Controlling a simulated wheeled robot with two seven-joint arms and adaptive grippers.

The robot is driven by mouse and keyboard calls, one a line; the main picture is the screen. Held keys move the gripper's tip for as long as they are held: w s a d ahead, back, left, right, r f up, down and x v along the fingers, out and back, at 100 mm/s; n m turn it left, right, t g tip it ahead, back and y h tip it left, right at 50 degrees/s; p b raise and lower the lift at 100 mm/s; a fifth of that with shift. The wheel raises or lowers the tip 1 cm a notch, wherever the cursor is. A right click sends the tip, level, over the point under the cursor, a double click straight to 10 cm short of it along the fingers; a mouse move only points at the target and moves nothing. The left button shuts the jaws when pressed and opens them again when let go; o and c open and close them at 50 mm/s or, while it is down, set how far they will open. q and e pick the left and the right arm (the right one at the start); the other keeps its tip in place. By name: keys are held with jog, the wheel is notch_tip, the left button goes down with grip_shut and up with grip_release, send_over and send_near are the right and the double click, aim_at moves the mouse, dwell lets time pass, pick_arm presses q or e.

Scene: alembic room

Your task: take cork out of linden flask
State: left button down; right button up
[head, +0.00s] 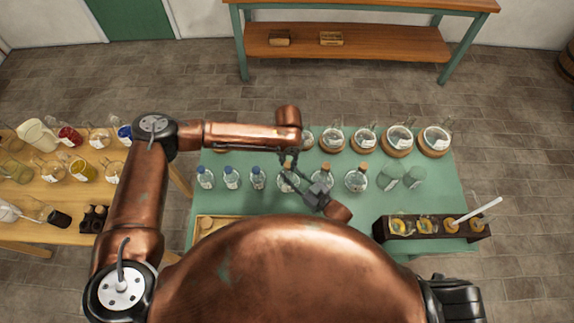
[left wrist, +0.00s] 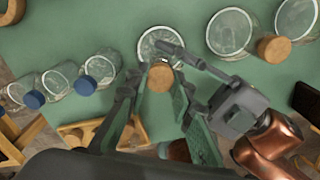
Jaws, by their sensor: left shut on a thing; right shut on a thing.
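In the head view a clear flask (head: 285,184) stands in the front row on the green table (head: 450,195). It also shows in the left wrist view (left wrist: 158,43); I cannot read its label. Its cork (left wrist: 160,77) is between the fingertips of my left gripper (left wrist: 157,84), which is shut on it from above. My left gripper (head: 287,165) partly hides the cork in the head view. My right gripper (head: 301,181) comes in from the lower right, shut on the flask; in the left wrist view its fingers (left wrist: 178,50) reach the glass. I cannot tell whether the cork still sits in the neck.
Several blue-stoppered flasks (head: 231,178) stand to the left. Two corked flasks (head: 357,181) stand close on the right, then empty beakers (head: 415,177). Round flasks (head: 400,137) line the back. A dark rack (head: 383,229) is at the front right, a wooden tray (head: 199,232) at the front left.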

aim_at(288, 164)
pick_arm(q)
jog(key=shift+r, duration=0.6)
jog(key=shift+r, duration=1.4)
pick_arm(e)
jog(key=o, duration=1.1)
jog(key=shift+s, duration=0.1)
